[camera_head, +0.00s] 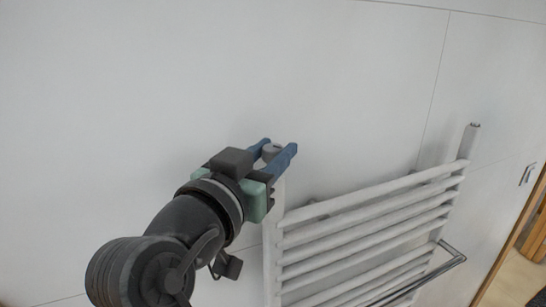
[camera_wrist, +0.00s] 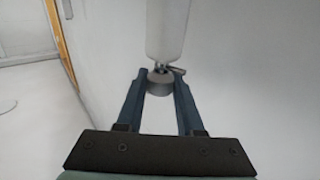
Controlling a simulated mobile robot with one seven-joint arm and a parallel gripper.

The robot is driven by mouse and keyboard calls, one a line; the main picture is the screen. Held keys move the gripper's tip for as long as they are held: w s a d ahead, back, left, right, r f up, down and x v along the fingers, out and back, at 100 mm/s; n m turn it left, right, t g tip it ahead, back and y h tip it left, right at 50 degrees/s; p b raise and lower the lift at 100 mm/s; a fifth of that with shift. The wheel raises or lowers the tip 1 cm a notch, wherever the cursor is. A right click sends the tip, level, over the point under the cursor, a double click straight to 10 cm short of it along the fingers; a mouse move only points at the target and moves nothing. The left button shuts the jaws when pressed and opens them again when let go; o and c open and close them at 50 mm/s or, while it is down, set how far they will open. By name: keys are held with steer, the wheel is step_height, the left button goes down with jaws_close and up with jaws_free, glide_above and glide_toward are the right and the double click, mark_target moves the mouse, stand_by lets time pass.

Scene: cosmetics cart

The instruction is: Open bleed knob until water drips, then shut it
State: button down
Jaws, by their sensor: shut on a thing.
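The bleed knob (camera_head: 271,149) is a small grey round cap at the top of the white towel radiator's left upright. It also shows in the wrist view (camera_wrist: 160,84), at the end of the white upright tube (camera_wrist: 168,30). My gripper (camera_head: 279,148) has its two blue fingers on either side of the knob, shut on it. In the wrist view the fingertips (camera_wrist: 160,76) flank the knob. A small metal spout or pin (camera_wrist: 177,70) sticks out beside the knob. I see no water drops.
The white radiator (camera_head: 365,215) with several horizontal bars stands against a plain white wall (camera_head: 150,80). A metal towel rail (camera_head: 452,258) juts out at lower right. A wood-framed opening (camera_head: 530,240) is at far right. Space above the knob is clear.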

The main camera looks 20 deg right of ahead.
steer(key=m+g+h+b, duration=0.1)
steer(key=m+g+h, duration=0.1)
steer(key=g, duration=0.1)
steer(key=m+g+h+b, duration=0.2)
steer(key=m+g, duration=0.1)
steer(key=g, duration=0.1)
steer(key=shift+a+f, duration=0.1)
steer(key=shift+f, duration=0.05)
steer(key=shift+g, duration=0.3)
steer(key=c, duration=0.5)
jaws_free()
steer(key=shift+c, duration=0.2)
steer(key=b+v, duration=0.5)
steer(key=v, duration=0.8)
steer(key=shift+f, duration=0.1)
